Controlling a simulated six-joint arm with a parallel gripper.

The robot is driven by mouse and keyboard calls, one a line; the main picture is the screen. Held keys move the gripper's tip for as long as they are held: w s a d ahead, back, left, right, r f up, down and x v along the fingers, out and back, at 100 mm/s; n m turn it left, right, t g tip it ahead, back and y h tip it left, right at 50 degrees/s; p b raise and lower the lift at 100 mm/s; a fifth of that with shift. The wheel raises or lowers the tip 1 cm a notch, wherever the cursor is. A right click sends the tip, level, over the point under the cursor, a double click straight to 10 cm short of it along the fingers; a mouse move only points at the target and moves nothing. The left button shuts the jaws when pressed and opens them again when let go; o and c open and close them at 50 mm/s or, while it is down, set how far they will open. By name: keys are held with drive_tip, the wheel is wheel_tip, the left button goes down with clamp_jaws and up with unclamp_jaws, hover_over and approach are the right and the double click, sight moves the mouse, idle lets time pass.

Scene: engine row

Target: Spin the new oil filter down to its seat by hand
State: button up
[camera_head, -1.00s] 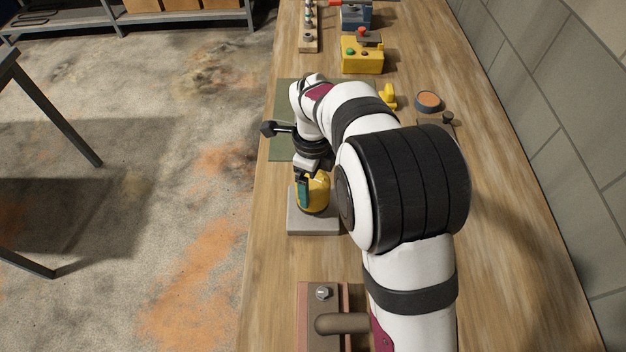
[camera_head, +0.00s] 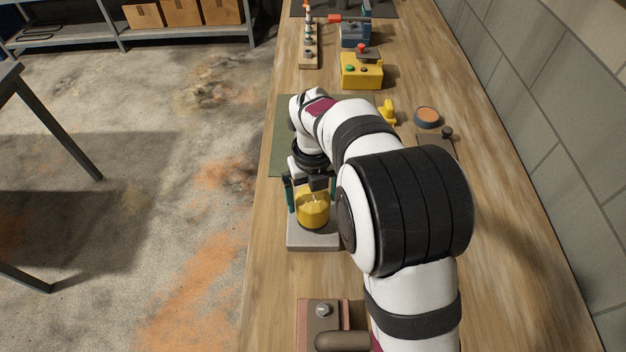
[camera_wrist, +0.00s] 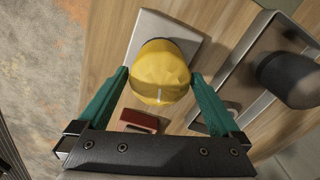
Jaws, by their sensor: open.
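The yellow oil filter (camera_head: 313,209) stands on a light grey square block (camera_head: 303,241) on the wooden bench. In the wrist view the filter (camera_wrist: 160,72) is seen from above, over the pale block (camera_wrist: 147,22). My gripper (camera_head: 310,192) is open, with its green fingers on either side of the filter. In the wrist view the gripper (camera_wrist: 160,82) has one fingertip close to each side of the filter. I cannot tell whether either finger touches it. The filter's lower end and seat are hidden.
A yellow control box (camera_head: 361,72) with buttons stands farther back. A round orange-topped tin (camera_head: 427,117) and a small yellow object (camera_head: 387,112) lie right of the green mat (camera_head: 283,125). A brown block with a bolt (camera_head: 323,311) is at the front. A metal tray with a dark cylinder (camera_wrist: 289,78) shows in the wrist view.

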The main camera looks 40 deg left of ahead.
wheel_tip(320, 180, up, 14)
drive_tip(key=w+d+r+n, duration=0.3)
drive_tip(key=d, duration=0.7)
drive_tip(key=s+d+f+n+y, duration=0.1)
drive_tip(key=s+d+n, duration=0.35)
drive_tip(key=d, duration=0.55)
drive_tip(key=s+d+n, duration=0.3)
drive_tip(key=d+n, duration=0.2)
drive_tip(key=d, duration=0.6)
drive_tip(key=s+d+f+n, duration=0.4)
drive_tip(key=s+f+n, duration=0.1)
drive_tip(key=s, duration=0.2)
drive_tip(key=shift+s+d+y, duration=0.15)
drive_tip(key=shift+d+y, duration=0.1)
drive_tip(key=shift+y, duration=0.15)
